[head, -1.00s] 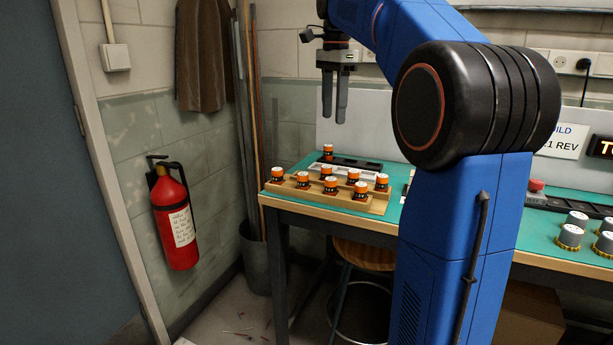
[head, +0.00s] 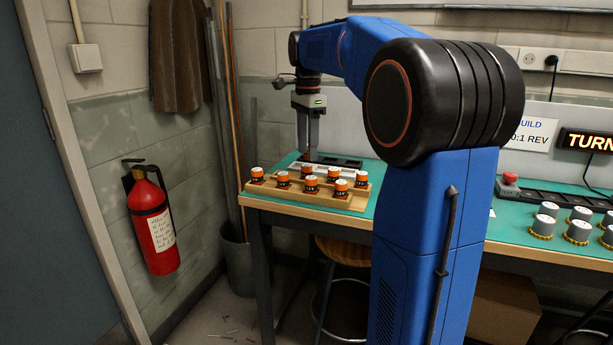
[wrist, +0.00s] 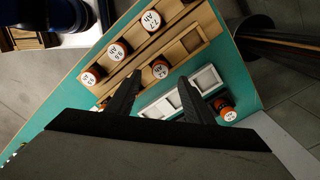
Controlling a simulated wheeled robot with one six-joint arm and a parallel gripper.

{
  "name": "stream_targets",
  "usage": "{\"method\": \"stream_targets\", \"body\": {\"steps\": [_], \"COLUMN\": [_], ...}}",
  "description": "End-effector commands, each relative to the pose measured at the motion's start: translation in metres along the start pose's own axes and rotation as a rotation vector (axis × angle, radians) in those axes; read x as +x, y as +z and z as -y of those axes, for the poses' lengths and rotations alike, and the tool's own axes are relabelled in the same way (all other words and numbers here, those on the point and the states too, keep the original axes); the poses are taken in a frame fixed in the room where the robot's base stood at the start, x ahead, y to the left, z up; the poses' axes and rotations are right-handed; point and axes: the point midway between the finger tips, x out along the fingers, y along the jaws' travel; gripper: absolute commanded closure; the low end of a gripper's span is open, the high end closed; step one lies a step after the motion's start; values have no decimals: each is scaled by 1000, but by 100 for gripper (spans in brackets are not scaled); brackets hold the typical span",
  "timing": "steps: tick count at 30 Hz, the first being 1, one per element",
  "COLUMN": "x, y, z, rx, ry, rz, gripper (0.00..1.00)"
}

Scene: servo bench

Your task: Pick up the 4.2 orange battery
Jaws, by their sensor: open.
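Several orange batteries with white, marked tops stand in a wooden rack (head: 292,197) on the bench; one is at its front (head: 312,185). In the wrist view, one orange battery (wrist: 160,69) shows between my fingertips in the picture, and others (wrist: 118,51) stand in the row beyond. Another orange battery (wrist: 226,110) stands apart, beyond the right finger, beside a white tray. The top labels are too small for me to tell surely which is 4.2. My gripper (head: 307,153) points down, open and empty, behind the rack.
The white compartmented tray (wrist: 207,80) lies beside the rack, under my fingers in the wrist view. A dark tray (head: 345,162) lies at the back of the bench. Grey knobs (head: 548,208) and a red button (head: 510,178) are at the right. A fire extinguisher (head: 152,225) hangs left.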

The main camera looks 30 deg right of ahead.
Motion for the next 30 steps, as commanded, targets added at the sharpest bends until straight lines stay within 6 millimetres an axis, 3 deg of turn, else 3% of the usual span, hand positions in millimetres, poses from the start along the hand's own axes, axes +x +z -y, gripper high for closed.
{"method": "stream_targets", "body": {"steps": [5, 15, 25, 30], "x": [9, 50, 57, 57], "y": [0, 1, 1, 1], "z": [0, 0, 1, 1], "rx": [0, 0, 0, 0], "ry": [0, 1, -1, -1], "rz": [0, 0, 0, 0], "gripper": [53, 53, 53, 91]}}
